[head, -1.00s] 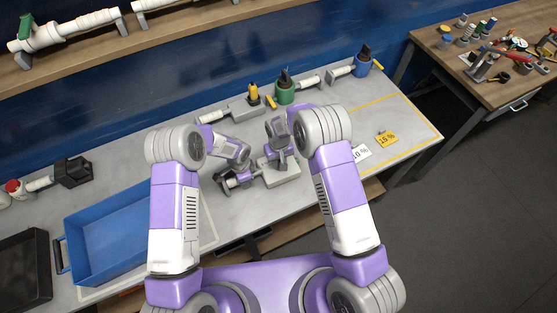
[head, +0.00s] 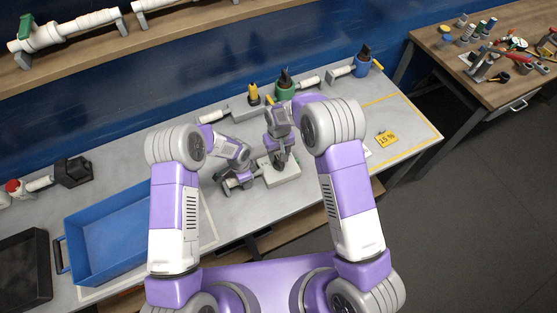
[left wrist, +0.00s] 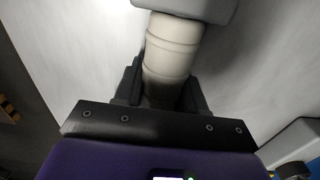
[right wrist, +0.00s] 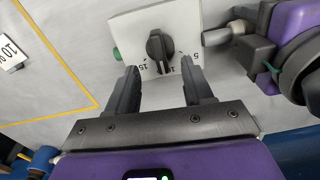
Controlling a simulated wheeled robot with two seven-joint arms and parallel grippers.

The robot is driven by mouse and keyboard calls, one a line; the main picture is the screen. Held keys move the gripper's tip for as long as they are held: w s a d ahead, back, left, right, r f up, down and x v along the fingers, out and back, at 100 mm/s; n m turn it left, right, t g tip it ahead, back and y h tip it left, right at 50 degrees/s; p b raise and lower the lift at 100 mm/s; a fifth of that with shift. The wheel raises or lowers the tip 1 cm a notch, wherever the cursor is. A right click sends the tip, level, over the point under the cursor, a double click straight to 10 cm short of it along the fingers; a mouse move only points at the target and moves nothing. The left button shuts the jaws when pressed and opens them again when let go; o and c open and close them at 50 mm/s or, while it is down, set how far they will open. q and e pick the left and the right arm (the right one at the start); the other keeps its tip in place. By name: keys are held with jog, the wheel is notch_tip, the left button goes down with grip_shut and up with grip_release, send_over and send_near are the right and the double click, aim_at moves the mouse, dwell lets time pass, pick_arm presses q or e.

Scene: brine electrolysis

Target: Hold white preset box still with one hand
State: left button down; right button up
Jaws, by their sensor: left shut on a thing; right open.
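The white preset box (head: 286,176) lies on the grey bench below my grippers. In the right wrist view the box (right wrist: 180,20) shows a black dial knob (right wrist: 158,46) with marks 5, 10 and 15. The left jaws also show at the handle in the right wrist view (right wrist: 240,30). My right gripper (right wrist: 158,85) is open and empty, its fingertips just short of the knob and on either side of it.
A blue tray (head: 72,244) stands on the left of the bench.

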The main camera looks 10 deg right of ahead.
notch_tip(320, 180, up, 6)
dwell(0.4)
pick_arm(q)
jog(key=c, duration=0.6)
grip_release()
jog(key=shift+o, duration=0.2)
notch_tip(320, 180, up, 12)
